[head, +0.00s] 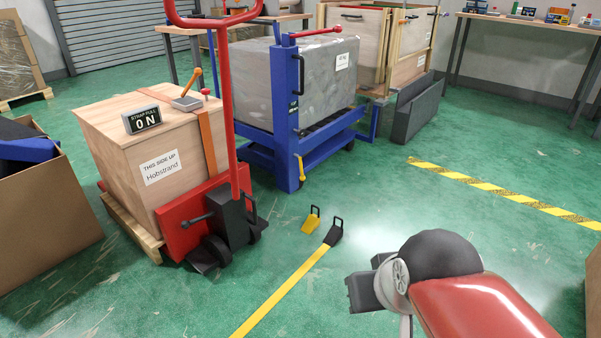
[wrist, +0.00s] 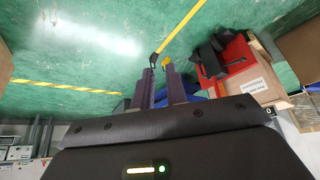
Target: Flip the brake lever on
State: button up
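A blue lift trolley (head: 286,110) stands at the back centre, carrying a grey wrapped load. A small yellow lever (head: 301,170) is low on its post, and a red-handled lever (head: 314,33) is on top. I cannot tell for sure which is the brake lever, or its setting. My gripper (head: 362,288) is at the lower right, well apart from all levers. In the wrist view its two fingers (wrist: 159,76) show a gap with nothing held.
A red pallet truck (head: 232,205) stands at the crate. An open cardboard box (head: 50,210) is at left. Green floor (head: 440,205) at right is clear up to a striped line (head: 500,191).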

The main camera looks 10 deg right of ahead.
aim_at(302, 178)
jog(key=i+l+u, duration=0.3)
jog(key=i, duration=0.4)
jog(key=i+l+u, duration=0.25)
jog(key=i+l, duration=0.15)
jog(key=i, duration=0.25)
jog(key=i+l+u, duration=0.3)
jog(key=i+l, duration=0.25)
